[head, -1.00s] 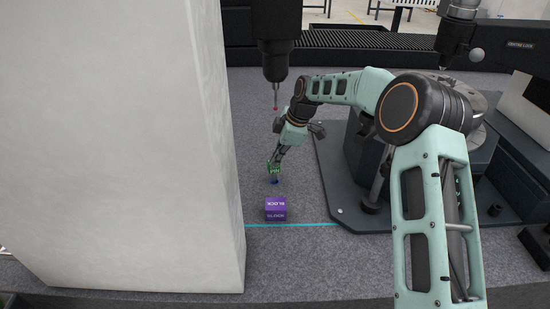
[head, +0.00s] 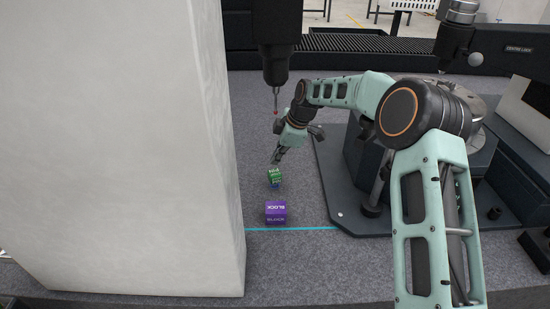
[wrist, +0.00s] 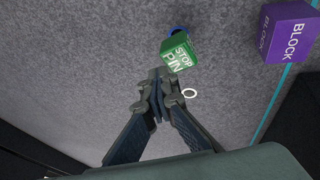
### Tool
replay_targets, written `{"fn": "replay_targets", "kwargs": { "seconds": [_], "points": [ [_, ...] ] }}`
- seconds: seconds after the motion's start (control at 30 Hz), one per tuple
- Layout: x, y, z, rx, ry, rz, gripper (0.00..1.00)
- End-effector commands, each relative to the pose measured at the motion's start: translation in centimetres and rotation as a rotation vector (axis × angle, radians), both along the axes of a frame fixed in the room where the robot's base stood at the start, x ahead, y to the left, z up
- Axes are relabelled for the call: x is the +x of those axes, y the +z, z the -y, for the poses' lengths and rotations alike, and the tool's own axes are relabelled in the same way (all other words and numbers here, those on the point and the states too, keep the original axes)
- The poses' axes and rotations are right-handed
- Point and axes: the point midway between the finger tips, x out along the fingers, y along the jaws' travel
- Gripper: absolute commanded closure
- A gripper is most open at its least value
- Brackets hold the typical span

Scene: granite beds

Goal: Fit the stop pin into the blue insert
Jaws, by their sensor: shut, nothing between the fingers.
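The green stop pin (head: 275,175), lettered STOP PIN, stands at the blue insert (head: 276,186) on the grey granite. In the wrist view the pin (wrist: 179,54) covers most of the insert, and only a blue rim (wrist: 179,30) shows beyond it. How deep the pin sits in the insert is hidden. My gripper (head: 276,159) is just above and behind the pin in the head view, apart from it. In the wrist view its fingers (wrist: 158,85) are together and empty, a little below the pin.
A purple block (head: 276,212) lies just in front of the insert, near a cyan line (head: 300,228). A tall pale granite column (head: 120,150) stands close on the left. A dark probe (head: 276,70) hangs above. A white ring (wrist: 189,93) shows beside the fingers.

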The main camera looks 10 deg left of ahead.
Motion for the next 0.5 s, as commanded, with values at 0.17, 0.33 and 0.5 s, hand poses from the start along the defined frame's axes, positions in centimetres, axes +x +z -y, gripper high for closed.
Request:
{"fn": "replay_targets", "kwargs": {
  "seconds": [0.17,0.33,0.5],
  "points": [
    [-1.03,-3.57,1.04,-0.019,-0.005,-0.048,1.0],
    [-1.05,-3.5,1.06,-0.022,-0.004,-0.059,1.0],
    [-1.04,-3.43,1.09,-0.026,-0.004,-0.075,1.0]
  ]
}}
